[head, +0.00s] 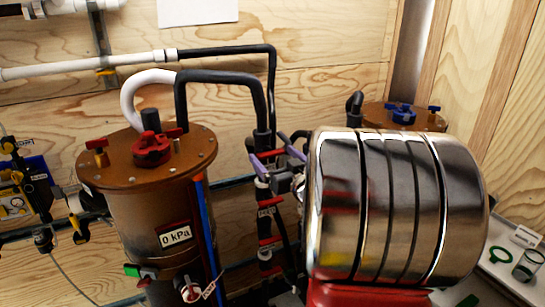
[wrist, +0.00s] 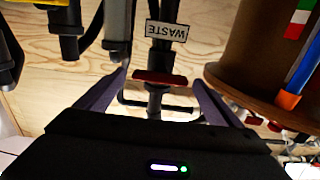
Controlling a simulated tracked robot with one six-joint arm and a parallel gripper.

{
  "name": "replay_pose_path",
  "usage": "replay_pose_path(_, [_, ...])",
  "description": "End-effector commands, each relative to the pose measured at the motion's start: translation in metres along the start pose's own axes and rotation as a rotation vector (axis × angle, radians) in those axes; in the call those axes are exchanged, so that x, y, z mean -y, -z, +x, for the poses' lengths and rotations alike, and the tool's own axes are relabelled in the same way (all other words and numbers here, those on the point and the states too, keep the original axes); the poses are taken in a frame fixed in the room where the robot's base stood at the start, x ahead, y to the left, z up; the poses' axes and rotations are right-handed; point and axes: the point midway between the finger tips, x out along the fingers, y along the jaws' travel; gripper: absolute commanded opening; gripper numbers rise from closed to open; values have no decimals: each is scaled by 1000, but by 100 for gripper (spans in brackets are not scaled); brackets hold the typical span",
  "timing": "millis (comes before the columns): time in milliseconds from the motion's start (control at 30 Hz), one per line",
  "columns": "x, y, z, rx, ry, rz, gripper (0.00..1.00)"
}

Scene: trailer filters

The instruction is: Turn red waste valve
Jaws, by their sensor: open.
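The red waste valve handle (wrist: 160,78) sits on a dark vertical pipe in the wrist view, lying crosswise. A white WASTE label (wrist: 166,31), upside down in the picture, is beside it on the pipe. My gripper (wrist: 160,80) is open, with one purple finger on each side of the red handle. Gaps show between handle and fingers. In the head view my gripper (head: 272,152) is at the upper part of the dark pipe, right of the brown tank. A bit of red shows between the fingers there, and my arm hides what lies right of it.
The brown tank (head: 150,215) with a red knob (head: 151,149) and a 0 kPa label stands to the left. More red valves (head: 270,241) sit lower on the pipe. A second tank with a blue knob (head: 400,113) is behind my arm. Black hoses (head: 225,77) arch above.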

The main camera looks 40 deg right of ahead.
Motion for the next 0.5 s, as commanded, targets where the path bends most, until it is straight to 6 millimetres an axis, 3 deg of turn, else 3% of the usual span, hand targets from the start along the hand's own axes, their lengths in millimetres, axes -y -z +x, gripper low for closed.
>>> replay_pose_path(333, [0, 0, 4, 0, 1, 0, 88])
replay_pose_path(500, [0, 0, 4, 0, 1, 0, 76])
